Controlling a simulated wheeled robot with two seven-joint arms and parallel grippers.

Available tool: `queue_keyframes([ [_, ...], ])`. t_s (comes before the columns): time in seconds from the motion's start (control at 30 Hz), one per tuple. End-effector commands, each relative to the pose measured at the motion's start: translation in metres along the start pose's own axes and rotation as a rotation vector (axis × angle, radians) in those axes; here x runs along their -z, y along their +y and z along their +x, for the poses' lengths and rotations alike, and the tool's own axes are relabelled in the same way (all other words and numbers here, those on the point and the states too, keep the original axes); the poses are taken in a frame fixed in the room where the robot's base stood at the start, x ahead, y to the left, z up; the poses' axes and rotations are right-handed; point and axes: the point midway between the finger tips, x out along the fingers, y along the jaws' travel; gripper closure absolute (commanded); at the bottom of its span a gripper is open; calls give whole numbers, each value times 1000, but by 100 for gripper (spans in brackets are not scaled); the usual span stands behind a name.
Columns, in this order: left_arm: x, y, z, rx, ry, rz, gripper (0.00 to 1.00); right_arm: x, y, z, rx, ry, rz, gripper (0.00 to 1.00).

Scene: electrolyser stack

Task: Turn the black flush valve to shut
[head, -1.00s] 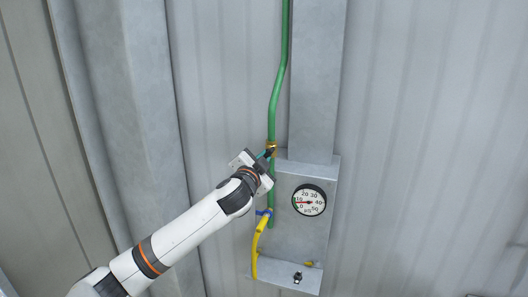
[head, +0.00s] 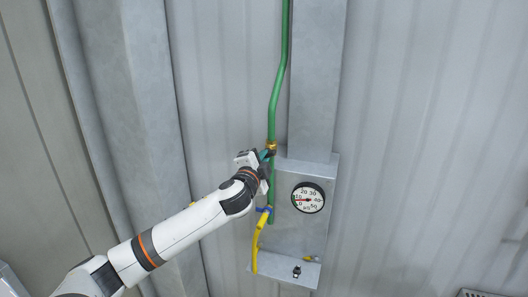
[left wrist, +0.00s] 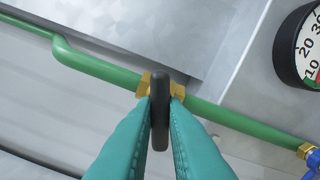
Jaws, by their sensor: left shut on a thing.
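The black flush valve handle (left wrist: 160,112) sits on a brass valve body (left wrist: 178,88) in the green pipe (left wrist: 95,67). In the left wrist view the handle shows as a narrow dark bar lying across the pipe. My left gripper (left wrist: 160,105) has its teal fingers on both sides of the handle and is shut on it. In the head view my left gripper (head: 267,155) is at the brass fitting (head: 271,146), just above the grey panel's top left corner, and mostly hides the handle. My right gripper is in neither view.
A round gauge (head: 308,198) is on the grey panel (head: 290,240), close right of my gripper. Below are a blue-handled valve (head: 264,210) and a yellow pipe (head: 256,246). A small black knob (head: 297,272) is on the lower ledge.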

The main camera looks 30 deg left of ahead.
Motion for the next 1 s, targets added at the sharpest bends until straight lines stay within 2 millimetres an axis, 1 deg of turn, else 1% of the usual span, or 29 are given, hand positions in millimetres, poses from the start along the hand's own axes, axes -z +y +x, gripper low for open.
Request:
queue_keyframes([
  [0.3, 0, 0, 0, -1, 1, 12, 100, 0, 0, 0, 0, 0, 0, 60],
  [0.4, 0, 2, 0, -1, 1, 36, 100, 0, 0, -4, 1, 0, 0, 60],
  [0.67, 0, 3, 0, 0, 1, 222, 100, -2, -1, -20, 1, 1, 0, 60],
  [0.7, 0, 3, 0, 0, 1, 280, 100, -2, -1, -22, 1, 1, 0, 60],
  [0.8, 0, 1, 0, -2, 1, 379, 100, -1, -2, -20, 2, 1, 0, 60],
  [0.83, 0, 0, 0, -1, 1, 387, 87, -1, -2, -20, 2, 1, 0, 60],
  [1.0, 0, 0, 0, -1, 0, 379, 60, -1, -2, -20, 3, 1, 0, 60],
])
